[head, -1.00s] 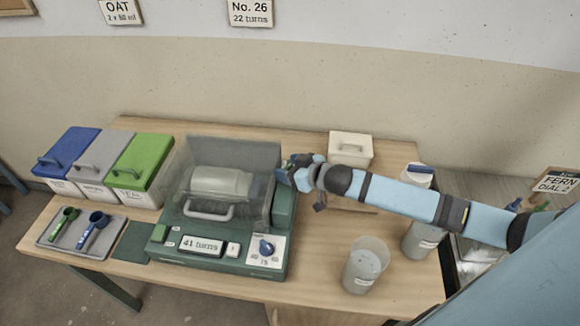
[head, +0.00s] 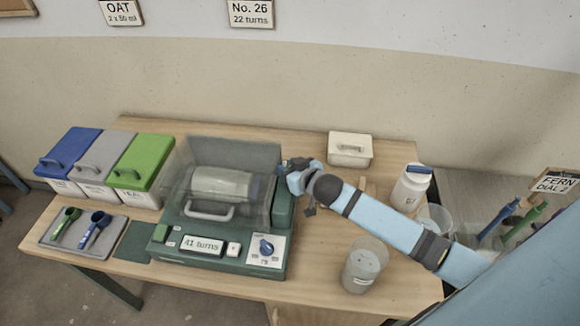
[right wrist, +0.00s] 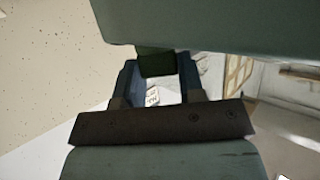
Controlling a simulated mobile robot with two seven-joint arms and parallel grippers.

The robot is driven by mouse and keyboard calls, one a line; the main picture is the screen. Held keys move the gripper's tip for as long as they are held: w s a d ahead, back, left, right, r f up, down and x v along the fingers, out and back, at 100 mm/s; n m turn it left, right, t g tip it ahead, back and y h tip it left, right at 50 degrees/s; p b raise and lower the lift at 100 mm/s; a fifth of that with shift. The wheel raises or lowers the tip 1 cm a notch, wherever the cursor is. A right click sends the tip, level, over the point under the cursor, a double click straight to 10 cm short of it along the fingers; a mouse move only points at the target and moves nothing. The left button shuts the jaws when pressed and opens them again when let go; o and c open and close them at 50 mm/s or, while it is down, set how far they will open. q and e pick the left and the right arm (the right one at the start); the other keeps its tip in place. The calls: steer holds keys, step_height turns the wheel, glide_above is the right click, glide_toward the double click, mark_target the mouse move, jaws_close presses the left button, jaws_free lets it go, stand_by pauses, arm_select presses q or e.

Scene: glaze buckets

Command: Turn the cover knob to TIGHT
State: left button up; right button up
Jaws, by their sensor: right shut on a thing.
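The green machine (head: 190,262) stands on the table with a clear cover (head: 230,150) over a pale drum (head: 222,183). My right gripper (head: 284,167) is at the machine's upper right side, beside the cover. In the right wrist view its fingers (right wrist: 160,78) are shut on a small dark green block (right wrist: 156,63), which looks like the cover knob. No TIGHT marking is readable. The display (head: 202,245) reads "41 turns". My left gripper is out of view.
Blue, grey and green lidded bins (head: 140,160) stand left, behind a tray of scoops (head: 78,240). A cream box (head: 350,148), a white jar (head: 411,187) and clear cups (head: 362,268) stand right. My right arm crosses above that side.

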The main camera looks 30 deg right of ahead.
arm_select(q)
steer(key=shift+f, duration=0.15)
arm_select(e)
steer(key=shift+r, duration=0.1)
steer(key=o, duration=0.9)
steer(key=shift+o, duration=0.2)
arm_select(q)
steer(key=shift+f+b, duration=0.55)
steer(key=shift+b, duration=0.05)
arm_select(e)
steer(key=v, duration=1.3)
steer(key=shift+s+r, duration=0.15)
steer(key=shift+s, duration=0.25)
